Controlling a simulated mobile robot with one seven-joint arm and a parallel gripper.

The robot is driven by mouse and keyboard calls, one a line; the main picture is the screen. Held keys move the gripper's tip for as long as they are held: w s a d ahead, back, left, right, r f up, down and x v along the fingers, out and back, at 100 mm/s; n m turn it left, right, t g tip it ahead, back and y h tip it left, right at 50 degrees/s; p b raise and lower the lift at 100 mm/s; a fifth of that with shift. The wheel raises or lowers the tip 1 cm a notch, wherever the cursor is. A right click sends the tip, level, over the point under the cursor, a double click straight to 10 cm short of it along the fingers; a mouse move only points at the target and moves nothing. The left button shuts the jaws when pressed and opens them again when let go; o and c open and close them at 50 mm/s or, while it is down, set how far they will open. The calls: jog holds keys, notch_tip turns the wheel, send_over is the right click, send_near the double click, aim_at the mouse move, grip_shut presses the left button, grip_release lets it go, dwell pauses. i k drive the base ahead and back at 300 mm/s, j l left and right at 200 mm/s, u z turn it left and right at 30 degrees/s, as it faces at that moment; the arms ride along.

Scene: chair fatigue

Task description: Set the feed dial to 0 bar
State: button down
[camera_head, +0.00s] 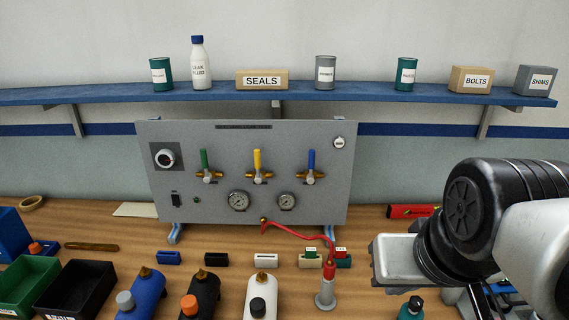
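The feed dial (167,158) is a round knob with a white face and a red mark, on a dark square plate at the upper left of the grey panel (230,137). The dial's scale is too small to read. My arm comes in from the right, and its end stays right of the panel, well apart from the dial. The pale block (398,262) at its left end looks like part of my gripper's body. No fingers can be made out.
The panel carries green, yellow and blue lever valves (257,167) and two gauges (239,201). A red hose (300,235) runs to a red-topped stand (326,292). Several cylinders and black and green bins (76,287) fill the bench front. A blue shelf (220,93) hangs above.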

aim_at(165, 158)
jog(key=u, duration=1.25)
jog(key=i+j+u, duration=0.15)
jog(key=j, duration=0.25)
jog(key=i+j+u, duration=0.2)
jog(key=j, duration=0.25)
jog(key=j+u, duration=0.15)
jog(key=j, duration=0.25)
